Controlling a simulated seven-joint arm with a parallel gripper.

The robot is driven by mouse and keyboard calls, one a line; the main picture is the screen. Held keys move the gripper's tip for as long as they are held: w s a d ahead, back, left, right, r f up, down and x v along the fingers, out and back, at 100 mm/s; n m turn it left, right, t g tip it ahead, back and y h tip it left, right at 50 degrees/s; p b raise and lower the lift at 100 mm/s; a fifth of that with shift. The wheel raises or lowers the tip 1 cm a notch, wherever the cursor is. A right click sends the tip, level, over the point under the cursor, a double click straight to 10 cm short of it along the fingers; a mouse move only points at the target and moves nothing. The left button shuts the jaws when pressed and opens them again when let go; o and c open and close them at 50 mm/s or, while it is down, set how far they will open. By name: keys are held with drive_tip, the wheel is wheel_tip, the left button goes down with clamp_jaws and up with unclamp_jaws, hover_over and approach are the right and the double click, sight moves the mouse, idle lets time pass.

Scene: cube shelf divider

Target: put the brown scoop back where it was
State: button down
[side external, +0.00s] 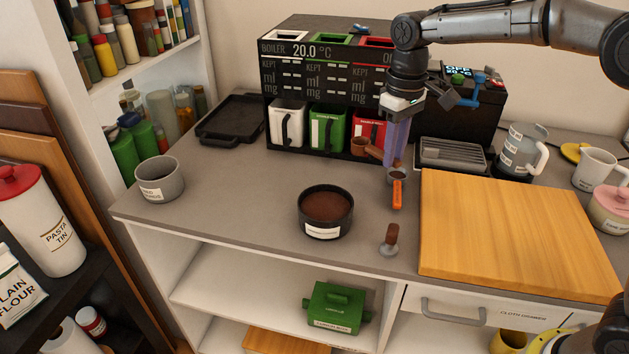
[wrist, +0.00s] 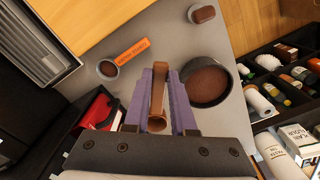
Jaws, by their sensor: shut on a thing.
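The brown scoop (wrist: 157,118) is between the purple fingers of my gripper (wrist: 161,78) in the wrist view. My gripper is shut on its handle, with the cup end toward the wrist. In the side view, the scoop (side external: 361,146) sticks out left of my gripper (side external: 394,163), in front of the red canister (side external: 368,127). The fingers point down over the counter, behind the small metal cup with the orange handle (side external: 398,193). The scoop seems held above the counter; its exact height is hard to tell.
A dark bowl of brown grounds (side external: 326,206) stands front left of my gripper. A tamper (side external: 390,240) stands near the front edge. White (side external: 286,125) and green (side external: 327,128) canisters sit in the black rack. A wooden board (side external: 515,235) lies right; a grey pot (side external: 160,180) stands left.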

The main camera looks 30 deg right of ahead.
drive_tip(key=w+a+f+n, duration=0.1)
drive_tip(key=w+f, duration=0.1)
drive_tip(key=w, duration=0.1)
drive_tip(key=w+a+f+n, duration=0.1)
drive_tip(key=w+f, duration=0.2)
drive_tip(key=w+a+f, duration=0.1)
drive_tip(key=w+f, duration=0.2)
drive_tip(key=shift+w+a+f+n, duration=0.25)
drive_tip(key=shift+w+a+n, duration=0.05)
drive_tip(key=shift+w+n, duration=0.1)
drive_tip(key=shift+w+f, duration=0.15)
drive_tip(key=shift+f, duration=1.7)
drive_tip(key=c, duration=0.7)
unclamp_jaws()
drive_tip(key=shift+f, duration=0.15)
drive_tip(key=shift+c, duration=0.2)
